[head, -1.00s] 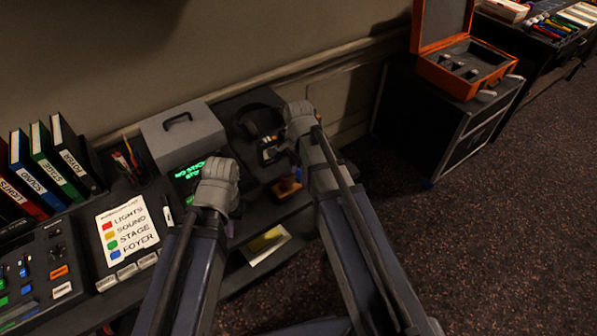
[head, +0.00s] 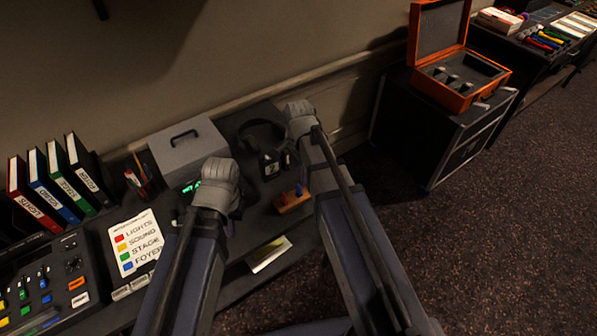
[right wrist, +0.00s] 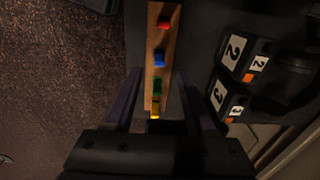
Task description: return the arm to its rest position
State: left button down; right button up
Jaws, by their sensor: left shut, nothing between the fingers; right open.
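My left arm comes in from the lower left of the head view, its gripper (head: 236,208) over the desk in front of the grey box. The gripper is shut and empty, its fingers mostly hidden behind the wrist. My right gripper (head: 289,158) hangs over the desk near the headphones. In the right wrist view its two fingers (right wrist: 157,75) are open, with nothing held. A wooden peg block (head: 294,200) stands below the right gripper. In the right wrist view the block (right wrist: 151,42) shows red, blue, green and yellow pegs between and beyond the fingers.
A grey box (head: 188,146), headphones (head: 262,133) and numbered black packs (right wrist: 243,55) stand on the desk. Binders (head: 60,180), a colour-key card (head: 135,240) and a mixer (head: 40,285) are at left. An open orange case (head: 450,90) sits on a black cabinet at right.

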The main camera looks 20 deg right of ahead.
jog(key=s+a+n+h, duration=0.1)
jog(key=s+a+n, duration=0.9)
jog(key=s+n, duration=0.4)
jog(key=n, duration=0.3)
jog(key=shift+a+n, duration=0.15)
jog(key=shift+n, duration=0.25)
jog(key=shift+s, duration=0.1)
dwell(1.4)
